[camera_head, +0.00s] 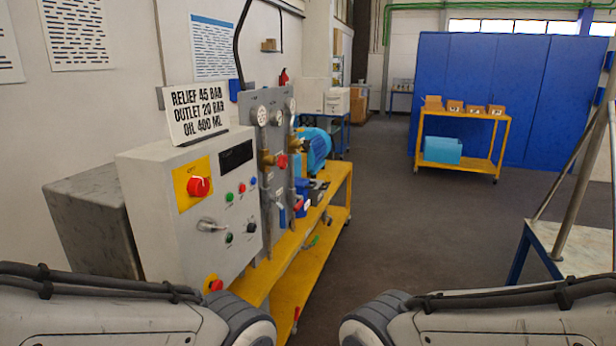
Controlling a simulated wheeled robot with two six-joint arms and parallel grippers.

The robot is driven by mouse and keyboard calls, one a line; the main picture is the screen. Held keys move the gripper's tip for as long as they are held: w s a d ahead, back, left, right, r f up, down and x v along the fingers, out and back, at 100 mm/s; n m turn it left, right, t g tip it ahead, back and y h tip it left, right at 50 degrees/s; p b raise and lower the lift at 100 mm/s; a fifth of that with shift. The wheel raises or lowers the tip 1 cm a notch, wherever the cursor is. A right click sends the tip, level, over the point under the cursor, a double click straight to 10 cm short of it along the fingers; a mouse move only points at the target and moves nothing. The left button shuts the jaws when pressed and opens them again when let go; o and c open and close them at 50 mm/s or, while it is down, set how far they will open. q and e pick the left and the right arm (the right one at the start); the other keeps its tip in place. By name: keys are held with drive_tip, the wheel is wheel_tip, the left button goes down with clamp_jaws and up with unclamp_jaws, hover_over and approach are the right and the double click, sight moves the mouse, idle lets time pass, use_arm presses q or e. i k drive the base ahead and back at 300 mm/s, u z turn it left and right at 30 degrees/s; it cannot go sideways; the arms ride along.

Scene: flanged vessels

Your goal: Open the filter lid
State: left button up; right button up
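I cannot make out a filter or its lid in this view. A grey control cabinet (165,215) stands at the left, with a red knob on a yellow plate, a dark display and several buttons. Beside it is a grey panel (255,150) with gauges, pipes and brass valves. A blue motor (316,148) sits behind the panel on a yellow bench (335,185). Links of my two arms show at the bottom left and bottom right. Both my grippers are out of view.
A sign (198,112) with pressure and oil figures stands on the cabinet. A yellow cart (461,125) with small boxes and a blue bin (442,150) stands before blue lockers (510,80). A table (575,245) with a metal frame is at right. The middle floor is clear.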

sight(303, 186)
drive_tip(key=z, duration=0.95)
drive_tip(key=i, duration=5.2)
drive_tip(key=u, duration=3.4)
drive_tip(key=i, duration=0.3)
drive_tip(key=z, duration=0.1)
